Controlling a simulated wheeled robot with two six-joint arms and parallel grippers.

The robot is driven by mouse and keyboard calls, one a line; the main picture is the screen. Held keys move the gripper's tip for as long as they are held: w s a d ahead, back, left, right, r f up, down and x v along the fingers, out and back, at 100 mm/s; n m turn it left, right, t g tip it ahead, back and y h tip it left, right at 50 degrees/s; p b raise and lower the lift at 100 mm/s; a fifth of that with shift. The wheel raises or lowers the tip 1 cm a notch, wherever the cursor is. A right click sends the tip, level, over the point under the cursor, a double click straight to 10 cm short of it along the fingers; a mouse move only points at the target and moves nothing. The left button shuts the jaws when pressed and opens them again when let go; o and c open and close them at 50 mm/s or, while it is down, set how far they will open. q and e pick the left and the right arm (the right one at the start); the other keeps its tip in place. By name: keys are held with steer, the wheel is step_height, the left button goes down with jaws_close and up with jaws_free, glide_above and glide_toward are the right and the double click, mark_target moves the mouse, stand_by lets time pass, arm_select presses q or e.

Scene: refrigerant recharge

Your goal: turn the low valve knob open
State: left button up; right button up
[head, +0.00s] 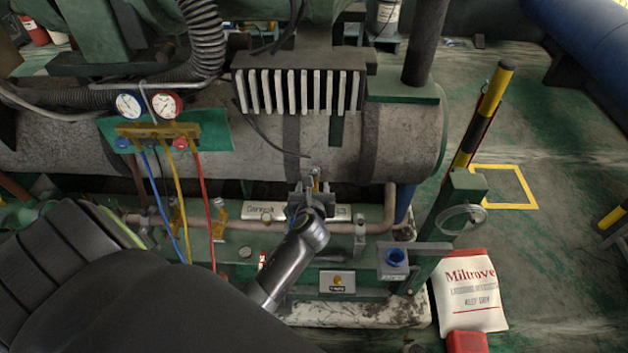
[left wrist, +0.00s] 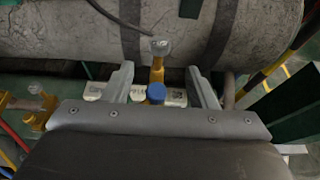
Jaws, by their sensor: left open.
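My left gripper (head: 313,186) is open, with its fingers toward the pipe-side fittings below the large grey tank. In the left wrist view the open left gripper (left wrist: 160,82) has a finger on either side of a brass valve fitting (left wrist: 157,70). The fitting has a blue round cap or knob (left wrist: 156,92) and a grey round knob (left wrist: 160,45) beyond it. Neither finger clearly touches it. The gauge manifold (head: 155,130) at upper left also has a blue knob (head: 122,143) on its left and a red knob (head: 180,144) on its right. No label shows which is low. My right gripper is out of view.
Blue, yellow and red hoses (head: 203,200) hang from the manifold left of the gripper. Another brass valve (head: 220,215) stands on the left. The grey tank (head: 400,140) rises behind. A white bag (head: 470,290) lies at right, near a yellow-black post (head: 485,110).

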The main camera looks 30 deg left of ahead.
mark_target(314, 173)
arm_select(q)
steer(key=b+x, duration=0.6)
steer(key=x, duration=0.1)
steer(key=shift+w+a+f, duration=0.1)
steer(key=shift+w+f, duration=0.15)
steer(key=shift+f, duration=0.05)
steer(key=shift+w+a+b, duration=0.3)
steer(key=shift+w+b, duration=0.1)
steer(key=shift+w, duration=0.05)
steer(key=shift+c, duration=0.3)
steer(key=c, duration=0.9)
